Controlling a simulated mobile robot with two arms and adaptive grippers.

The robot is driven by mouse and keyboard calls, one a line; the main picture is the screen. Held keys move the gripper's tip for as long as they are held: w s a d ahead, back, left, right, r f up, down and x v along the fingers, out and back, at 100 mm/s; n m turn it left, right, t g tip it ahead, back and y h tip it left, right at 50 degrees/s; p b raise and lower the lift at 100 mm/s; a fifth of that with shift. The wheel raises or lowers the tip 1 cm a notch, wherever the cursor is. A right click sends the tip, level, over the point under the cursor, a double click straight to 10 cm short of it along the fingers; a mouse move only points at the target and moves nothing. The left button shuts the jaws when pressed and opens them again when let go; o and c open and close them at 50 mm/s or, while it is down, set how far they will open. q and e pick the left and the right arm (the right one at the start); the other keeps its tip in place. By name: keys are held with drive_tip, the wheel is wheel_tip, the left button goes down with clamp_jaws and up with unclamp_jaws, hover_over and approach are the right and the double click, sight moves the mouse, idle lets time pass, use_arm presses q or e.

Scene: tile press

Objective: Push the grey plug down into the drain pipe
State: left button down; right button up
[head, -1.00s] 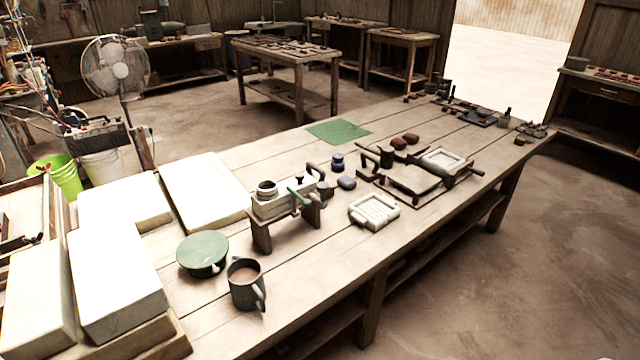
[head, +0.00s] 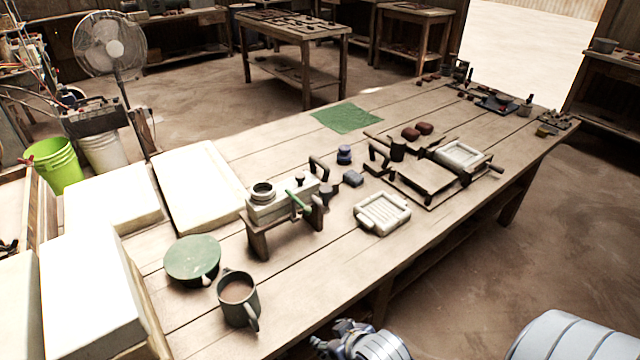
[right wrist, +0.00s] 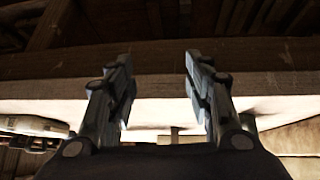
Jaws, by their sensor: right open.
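A pale box-shaped unit (head: 268,213) stands on dark supports on the bench. It has a round open collar (head: 262,191) on top and a green lever (head: 299,200) at its front. A small dark grey cylinder (head: 329,193) is at its right end; I cannot tell for sure whether this is the plug or the drain pipe. My right gripper (head: 330,343) shows at the bottom edge of the head view, in front of the bench's front edge and away from the unit. In the right wrist view its two fingers (right wrist: 158,78) are apart with nothing between them. My left gripper is out of view.
The wooden bench (head: 195,325) has its front edge close to my right gripper. A mug (head: 238,300) and a green round-topped thing (head: 192,259) stand left of the unit.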

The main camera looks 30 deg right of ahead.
sight(328, 194)
drive_tip(key=w+d+r+t, duration=0.1)
drive_tip(key=w+r, duration=0.1)
drive_tip(key=w+d+r+m+t, duration=0.1)
drive_tip(key=w+d+r+t, duration=0.1)
drive_tip(key=w+r, duration=0.1)
drive_tip(key=w+d+r+t+h, duration=0.1)
drive_tip(key=w+d+r, duration=0.1)
drive_tip(key=w, duration=0.1)
drive_tip(key=shift+d+r, duration=0.1)
drive_tip(key=shift+r, duration=0.25)
drive_tip(key=w+d+r+m+t+h, duration=0.1)
drive_tip(key=w+d+r+t, duration=0.2)
drive_tip(key=r, duration=0.3)
drive_tip(key=w+d+r+m+t+h, duration=0.1)
drive_tip(key=w+d+r+t, duration=0.2)
drive_tip(key=r, duration=0.3)
drive_tip(key=w, duration=0.3)
drive_tip(key=w+d, duration=0.1)
drive_tip(key=w, duration=0.2)
drive_tip(key=w+d+p, duration=0.1)
drive_tip(key=w, duration=0.2)
drive_tip(key=shift+w, duration=0.4)
drive_tip(key=shift+c, duration=0.4)
clamp_jaws()
